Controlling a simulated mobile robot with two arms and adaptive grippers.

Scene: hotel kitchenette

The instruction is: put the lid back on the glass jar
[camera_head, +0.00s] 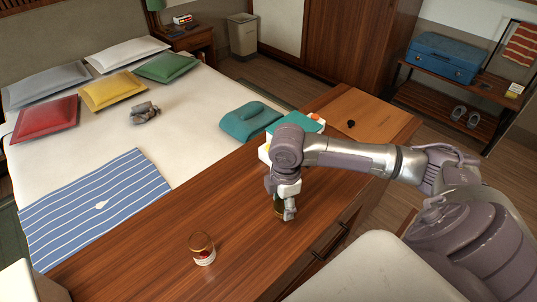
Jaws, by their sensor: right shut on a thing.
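A small jar (204,257) stands upright on the wooden counter at the lower middle. It has a brownish, gold-rimmed top and a white and red lower part. I cannot tell whether the top is a lid or an open rim. My right gripper (284,213) points down over the counter, to the right of and beyond the jar. It is shut on a small dark greenish object (278,207), mostly hidden by the fingers. I cannot tell whether this is the lid. The held object and the jar are well apart. My left gripper is not in view.
The wooden counter (140,262) is clear between the jar and my right gripper. Teal and white items (296,124) stand behind my right arm. A small black object (351,124) lies at the counter's far end. A bed (190,115) adjoins the counter's left side.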

